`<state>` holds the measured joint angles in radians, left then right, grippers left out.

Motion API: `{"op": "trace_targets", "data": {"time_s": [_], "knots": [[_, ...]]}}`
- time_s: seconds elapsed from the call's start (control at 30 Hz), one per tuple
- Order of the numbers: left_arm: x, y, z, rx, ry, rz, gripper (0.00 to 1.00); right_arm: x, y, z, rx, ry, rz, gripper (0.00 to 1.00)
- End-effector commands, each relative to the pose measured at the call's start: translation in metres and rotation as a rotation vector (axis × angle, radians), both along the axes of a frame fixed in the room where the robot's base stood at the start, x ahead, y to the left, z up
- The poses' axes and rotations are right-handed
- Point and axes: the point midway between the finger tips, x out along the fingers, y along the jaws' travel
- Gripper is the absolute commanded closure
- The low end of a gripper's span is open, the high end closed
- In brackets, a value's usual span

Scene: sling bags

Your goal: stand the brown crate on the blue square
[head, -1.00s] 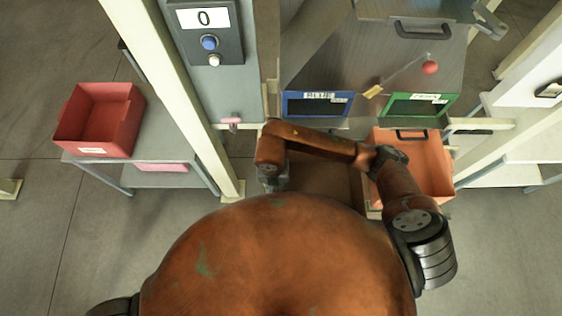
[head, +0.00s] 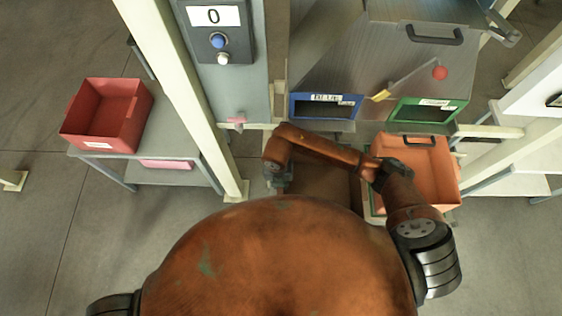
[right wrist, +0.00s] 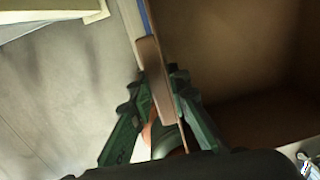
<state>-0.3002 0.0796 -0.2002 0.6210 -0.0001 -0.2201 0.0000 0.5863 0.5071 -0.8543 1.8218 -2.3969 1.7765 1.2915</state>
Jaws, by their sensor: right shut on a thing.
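The brown crate (head: 325,183) is in the middle of the head view, below the blue-framed opening. My right arm and my body hide much of it. In the right wrist view its open inside (right wrist: 235,50) fills the right half. My right gripper (head: 278,182) is at the crate's left side. In the right wrist view the right gripper's green fingers (right wrist: 155,110) are shut on the crate's wall, one on each side. A thin blue strip (right wrist: 146,16) shows beside that wall; I cannot tell if it is the blue square. My left gripper is out of view.
A red bin (head: 106,113) stands on a grey table at the left. An orange bin (head: 425,170) is just right of the crate, under the green-framed opening (head: 427,110). A cream post (head: 180,90) and a panel reading 0 (head: 215,38) stand to the left.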

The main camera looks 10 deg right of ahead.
Motion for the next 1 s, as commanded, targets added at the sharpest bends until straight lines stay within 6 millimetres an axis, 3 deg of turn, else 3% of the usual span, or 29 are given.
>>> {"op": "trace_targets", "data": {"time_s": [0.3, 0.9, 1.0], "knots": [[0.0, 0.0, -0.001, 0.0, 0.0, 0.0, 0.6, 0.047, -0.011, 0.001, 0.001, -0.001, -0.001, 1.0], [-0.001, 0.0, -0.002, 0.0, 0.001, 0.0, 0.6, 0.092, -0.022, 0.001, 0.0, -0.001, 0.0, 1.0], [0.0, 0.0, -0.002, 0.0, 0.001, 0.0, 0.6, 0.091, -0.022, -0.005, 0.001, 0.002, 0.0, 1.0]]}}
